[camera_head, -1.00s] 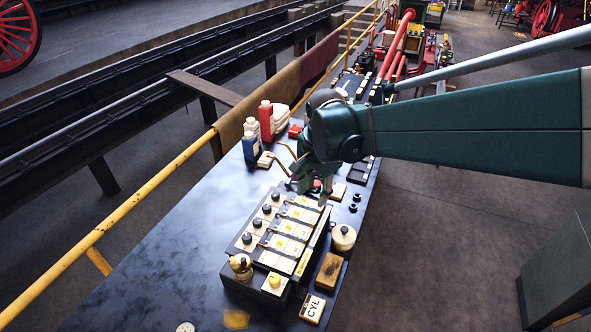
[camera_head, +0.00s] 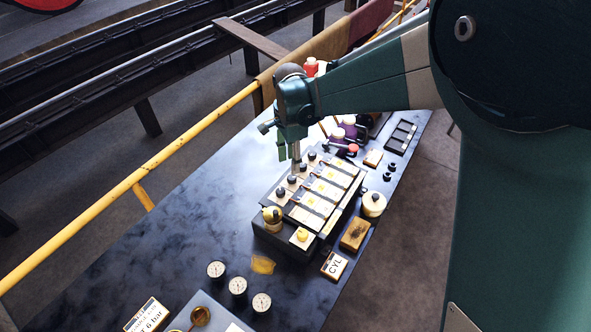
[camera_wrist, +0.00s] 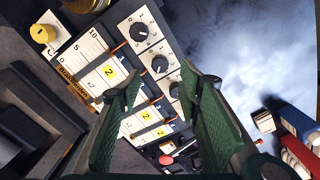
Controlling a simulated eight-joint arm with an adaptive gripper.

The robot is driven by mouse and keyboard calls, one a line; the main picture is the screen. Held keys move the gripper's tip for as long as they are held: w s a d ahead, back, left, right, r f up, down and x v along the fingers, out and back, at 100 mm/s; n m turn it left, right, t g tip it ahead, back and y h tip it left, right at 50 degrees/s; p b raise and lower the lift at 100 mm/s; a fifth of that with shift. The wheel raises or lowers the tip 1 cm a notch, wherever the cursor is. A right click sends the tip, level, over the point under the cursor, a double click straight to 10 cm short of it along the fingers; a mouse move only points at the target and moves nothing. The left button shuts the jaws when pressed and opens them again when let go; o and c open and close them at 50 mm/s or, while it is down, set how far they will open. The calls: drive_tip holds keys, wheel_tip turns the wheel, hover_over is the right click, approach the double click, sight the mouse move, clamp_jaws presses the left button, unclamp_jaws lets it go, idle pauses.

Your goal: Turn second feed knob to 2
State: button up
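The feed box (camera_head: 328,220) stands on the dark bench, with a row of black knobs along its left side and pale panels with yellow marks beside them. In the wrist view, one black knob (camera_wrist: 139,32) and a second black knob (camera_wrist: 160,64) have numbered dials; a third (camera_wrist: 176,90) is partly hidden by a finger. Their exact settings are too small to read. My gripper (camera_wrist: 160,82) is open, its green fingers spread above the knob row with nothing between them. In the head view, my gripper (camera_head: 290,158) points down over the row's far half; contact cannot be told.
Gauges (camera_head: 238,286) lie in front. A yellow rail (camera_head: 190,135) runs along the left.

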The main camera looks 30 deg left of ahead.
sight(291, 177)
drive_tip(key=shift+f, duration=0.1)
idle(0.3)
drive_tip(key=shift+f, duration=3.8)
drive_tip(key=c, duration=0.9)
